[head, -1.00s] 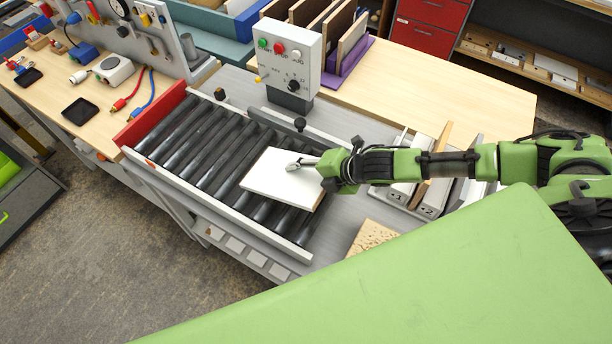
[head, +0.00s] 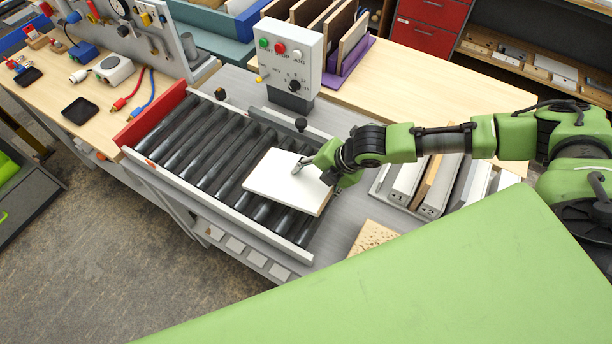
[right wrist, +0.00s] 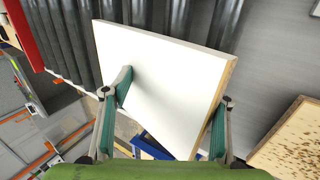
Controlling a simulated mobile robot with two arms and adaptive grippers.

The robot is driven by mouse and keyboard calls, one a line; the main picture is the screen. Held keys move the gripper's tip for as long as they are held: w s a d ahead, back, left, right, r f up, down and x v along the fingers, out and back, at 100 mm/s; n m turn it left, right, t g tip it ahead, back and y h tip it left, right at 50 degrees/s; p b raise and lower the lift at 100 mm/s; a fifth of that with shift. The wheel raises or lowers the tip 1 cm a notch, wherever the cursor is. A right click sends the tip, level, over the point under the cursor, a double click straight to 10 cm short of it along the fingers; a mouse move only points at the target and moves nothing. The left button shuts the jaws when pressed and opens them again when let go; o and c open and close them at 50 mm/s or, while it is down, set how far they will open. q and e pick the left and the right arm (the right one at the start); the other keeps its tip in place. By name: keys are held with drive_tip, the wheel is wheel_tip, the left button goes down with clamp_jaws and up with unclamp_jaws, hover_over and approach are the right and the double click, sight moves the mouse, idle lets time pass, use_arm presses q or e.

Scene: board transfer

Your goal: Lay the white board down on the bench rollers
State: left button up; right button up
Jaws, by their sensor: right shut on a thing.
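The white board (head: 284,184) has a white face and a light wood edge. It is over the right-hand part of the bench rollers (head: 205,146), its face turned up in the head view. My right gripper (head: 301,164) is shut on the board's edge, with one finger showing on the white face. In the right wrist view the board (right wrist: 165,75) sits between the two fingers (right wrist: 168,108), and the rollers (right wrist: 140,14) show beyond it. I cannot tell whether the board's underside touches the rollers. My left gripper is not in view.
A grey control box (head: 290,55) stands behind the rollers. A red end stop (head: 155,122) bounds them at the left. The left rollers are bare.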

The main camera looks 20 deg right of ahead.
drive_tip(key=shift+s+d, duration=0.75)
drive_tip(key=shift+s, duration=0.25)
drive_tip(key=shift+d, duration=0.1)
drive_tip(key=shift+s+d+r, duration=0.65)
drive_tip(key=shift+s+d, duration=0.05)
drive_tip(key=shift+s, duration=0.25)
drive_tip(key=shift+s+d+r, duration=0.35)
drive_tip(key=shift+s+d, duration=0.15)
drive_tip(key=shift+s, duration=0.1)
drive_tip(key=shift+s+d+r, duration=0.3)
drive_tip(key=shift+s+d, duration=0.15)
drive_tip(key=shift+s, duration=0.15)
drive_tip(key=shift+s+d+r, duration=0.35)
drive_tip(key=shift+s+d, duration=0.1)
drive_tip(key=shift+s, duration=0.1)
drive_tip(key=shift+s+d+r, duration=0.3)
drive_tip(key=shift+s+d, duration=0.15)
drive_tip(key=shift+s, duration=0.1)
drive_tip(key=o, duration=0.6)
drive_tip(key=shift+w+a, duration=0.1)
drive_tip(key=shift+w, duration=0.05)
drive_tip(key=shift+o, duration=0.2)
